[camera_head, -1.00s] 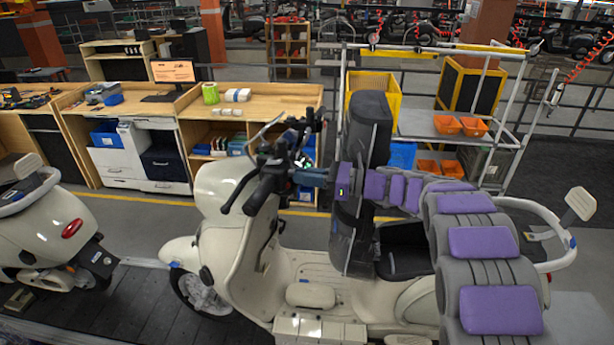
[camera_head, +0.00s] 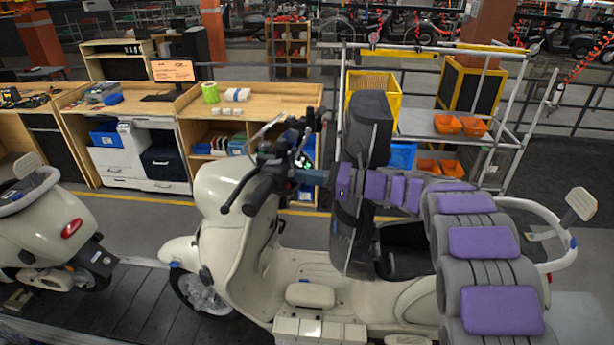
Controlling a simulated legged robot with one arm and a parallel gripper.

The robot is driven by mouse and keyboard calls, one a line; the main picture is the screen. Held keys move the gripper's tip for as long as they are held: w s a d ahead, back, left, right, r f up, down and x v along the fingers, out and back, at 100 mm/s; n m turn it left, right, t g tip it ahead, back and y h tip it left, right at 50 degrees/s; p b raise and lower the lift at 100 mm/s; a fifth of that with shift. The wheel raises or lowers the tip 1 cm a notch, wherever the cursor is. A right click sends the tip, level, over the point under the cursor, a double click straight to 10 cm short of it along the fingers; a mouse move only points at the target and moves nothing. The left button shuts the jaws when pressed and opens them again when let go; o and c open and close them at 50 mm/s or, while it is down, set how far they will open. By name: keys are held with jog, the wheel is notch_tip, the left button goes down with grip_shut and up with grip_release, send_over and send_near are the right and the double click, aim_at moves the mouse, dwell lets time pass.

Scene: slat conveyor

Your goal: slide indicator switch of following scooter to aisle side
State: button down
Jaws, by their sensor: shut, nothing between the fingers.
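The cream scooter (camera_head: 222,195) stands in the middle, with its handlebar (camera_head: 262,185) reaching up at its front. My gripper (camera_head: 299,175) is at the handlebar's inner controls, close to a small green-lit spot (camera_head: 304,163). Its fingertips look shut and empty. They are small and dark against the controls, and I cannot tell whether they touch the switch housing. The indicator switch itself cannot be made out. My arm comes in from the right, above the scooter's seat and footboard. Another cream scooter (camera_head: 45,235) stands at the left, its rear toward the middle one.
Wooden workbenches (camera_head: 265,98) line the far side of the aisle beyond a yellow floor line (camera_head: 150,200). A metal trolley (camera_head: 415,125) with a yellow crate (camera_head: 375,85) and orange bins (camera_head: 447,125) stands behind my arm. The dark slat conveyor (camera_head: 150,310) lies under the scooters.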

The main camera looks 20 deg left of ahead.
jog(key=c, duration=1.1)
grip_release()
jog(key=w+d, duration=0.1)
jog(key=d, duration=0.4)
jog(key=d+b, duration=0.1)
jog(key=d, duration=0.5)
jog(key=w+d, duration=0.1)
jog(key=d, duration=0.5)
jog(key=shift+w+d+b, duration=0.15)
jog(key=shift+w+b, duration=0.15)
jog(key=shift+b, duration=0.1)
jog(key=shift+f, duration=0.15)
